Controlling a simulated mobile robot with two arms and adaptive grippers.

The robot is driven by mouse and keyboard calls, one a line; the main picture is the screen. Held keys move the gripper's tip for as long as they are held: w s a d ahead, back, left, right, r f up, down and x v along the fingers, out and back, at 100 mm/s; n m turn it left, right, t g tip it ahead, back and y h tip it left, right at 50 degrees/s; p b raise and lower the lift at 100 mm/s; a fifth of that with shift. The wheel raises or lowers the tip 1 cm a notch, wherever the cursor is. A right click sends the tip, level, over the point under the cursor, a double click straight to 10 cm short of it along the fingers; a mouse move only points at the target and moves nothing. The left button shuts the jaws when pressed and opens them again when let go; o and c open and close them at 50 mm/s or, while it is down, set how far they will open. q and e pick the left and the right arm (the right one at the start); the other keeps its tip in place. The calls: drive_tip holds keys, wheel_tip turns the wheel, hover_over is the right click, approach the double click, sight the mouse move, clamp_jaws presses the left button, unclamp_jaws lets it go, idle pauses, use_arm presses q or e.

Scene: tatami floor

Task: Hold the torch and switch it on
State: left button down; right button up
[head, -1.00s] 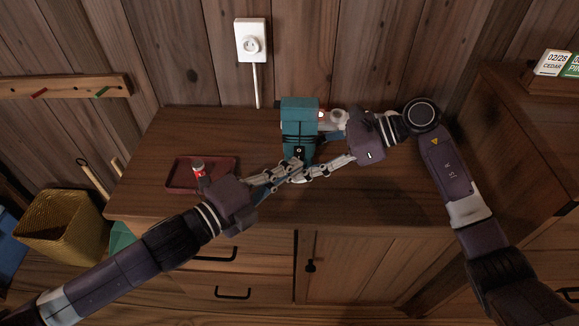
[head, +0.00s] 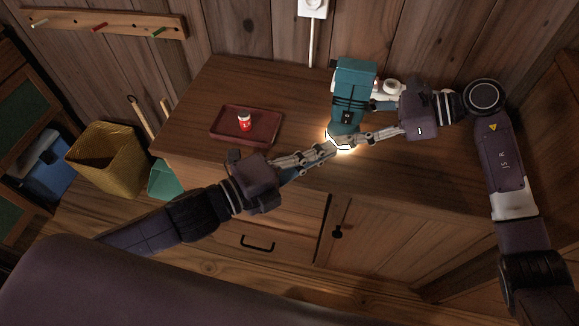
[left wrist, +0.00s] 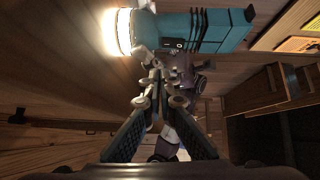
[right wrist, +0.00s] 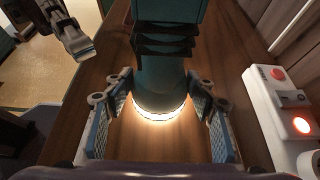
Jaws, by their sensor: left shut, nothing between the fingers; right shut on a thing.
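The torch (head: 354,80) is teal with dark bands. My right gripper (head: 358,122) is shut on its lower part and holds it lens end down. Light glows at the lens end, so the torch is on. A small switch shows on its side in the left wrist view (left wrist: 225,32). In the right wrist view the torch (right wrist: 165,75) stands between my right fingers. My left gripper (head: 331,150) is shut and empty, just beside and below the torch's lit end. In the right wrist view the left gripper (right wrist: 85,50) appears apart from the torch.
A wooden cabinet top (head: 210,90) lies below. On it are a dark red tray (head: 270,136) with a small red-and-white item (head: 245,122), and a white device (right wrist: 275,110) with red buttons behind the torch. A yellow basket (head: 108,160) stands left of the cabinet.

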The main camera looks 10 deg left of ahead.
use_arm(q)
drive_tip(key=v, duration=0.7)
drive_tip(key=shift+s+a+f, duration=0.3)
drive_tip(key=shift+f, duration=0.15)
use_arm(e)
drive_tip(key=o, duration=0.9)
drive_tip(key=shift+o, duration=0.2)
